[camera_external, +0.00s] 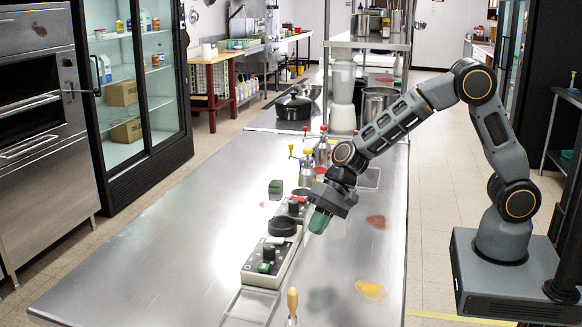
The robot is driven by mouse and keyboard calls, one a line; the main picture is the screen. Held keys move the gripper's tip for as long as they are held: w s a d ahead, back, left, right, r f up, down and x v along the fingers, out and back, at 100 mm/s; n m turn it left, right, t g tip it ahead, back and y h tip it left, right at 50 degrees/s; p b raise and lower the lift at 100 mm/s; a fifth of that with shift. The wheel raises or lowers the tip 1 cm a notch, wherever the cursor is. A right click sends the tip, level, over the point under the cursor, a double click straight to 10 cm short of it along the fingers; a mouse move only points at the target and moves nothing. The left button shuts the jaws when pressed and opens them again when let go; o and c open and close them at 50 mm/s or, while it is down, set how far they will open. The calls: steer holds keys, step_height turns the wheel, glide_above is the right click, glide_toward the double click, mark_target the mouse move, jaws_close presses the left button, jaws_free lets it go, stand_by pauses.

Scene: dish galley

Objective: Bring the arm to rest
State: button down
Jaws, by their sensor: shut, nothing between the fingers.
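My gripper (321,216) is over the middle of the long steel counter (190,245), pointing down and to the left. It is shut and empty. A green shape shows at its tip; I cannot tell if it is part of the gripper or a thing behind it. My arm arches up and over from its base at the right, clear of the counter top. The gripper is just right of a grey control unit with black knobs (256,277).
A green block (275,189) sits left of the gripper. Bottles with red and yellow tops (308,172) stand behind it. A wooden-handled tool (292,302) is at the front. Orange (371,290) and red (376,221) patches lie right. The counter's left side is clear.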

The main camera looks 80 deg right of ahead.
steer(key=s+d+r+n+h, duration=0.2)
steer(key=s+d+r+n, duration=0.1)
steer(key=s, duration=0.4)
steer(key=s+d+r+n+h, duration=0.2)
steer(key=s+d+r+n, duration=0.1)
steer(key=s+d, duration=0.3)
steer(key=s+d+r+n+h, duration=0.2)
steer(key=s+d+r+n, duration=0.2)
steer(key=s, duration=0.6)
steer(key=shift+s+d+r+h, duration=0.2)
steer(key=shift+d+r+h, duration=0.1)
steer(key=shift+d+r, duration=0.45)
steer(key=shift+a, duration=0.15)
stand_by(0.4)
